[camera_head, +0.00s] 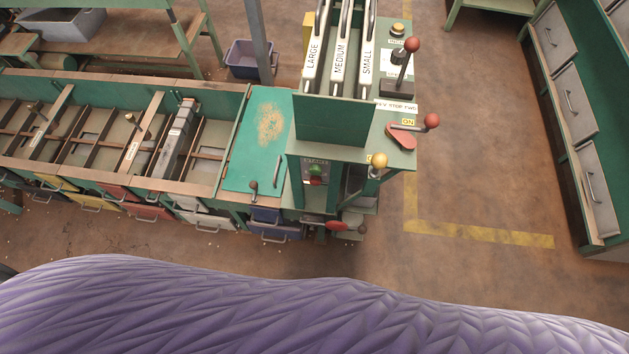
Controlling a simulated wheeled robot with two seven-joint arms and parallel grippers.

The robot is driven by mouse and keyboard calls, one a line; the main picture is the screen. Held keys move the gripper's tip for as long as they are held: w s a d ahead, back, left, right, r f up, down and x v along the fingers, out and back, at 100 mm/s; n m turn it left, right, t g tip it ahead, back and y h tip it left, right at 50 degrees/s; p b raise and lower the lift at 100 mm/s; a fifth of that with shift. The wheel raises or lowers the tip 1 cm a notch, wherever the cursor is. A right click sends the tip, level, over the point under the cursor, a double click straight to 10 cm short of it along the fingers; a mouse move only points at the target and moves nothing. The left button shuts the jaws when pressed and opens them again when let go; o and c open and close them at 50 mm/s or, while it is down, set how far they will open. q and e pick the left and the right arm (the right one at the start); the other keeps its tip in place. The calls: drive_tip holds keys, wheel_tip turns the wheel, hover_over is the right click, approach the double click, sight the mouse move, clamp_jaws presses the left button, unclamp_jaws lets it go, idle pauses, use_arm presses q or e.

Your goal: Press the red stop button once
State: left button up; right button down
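A red round knob or button (337,226) sits low on the front of the green machine, beside a grey round part; I cannot tell for certain that it is the stop button. Above and left of it, a small dark control panel (315,172) on the machine's front carries a green button with some red by it, too small to make out clearly. Neither of my grippers is in view.
The green machine (330,122) has levers with red knobs (432,121) and a yellow knob (379,160) projecting at its right. A long sorting bench (110,186) with drawers runs left. Brown floor (480,180) is clear to the right, before green cabinets (572,100).

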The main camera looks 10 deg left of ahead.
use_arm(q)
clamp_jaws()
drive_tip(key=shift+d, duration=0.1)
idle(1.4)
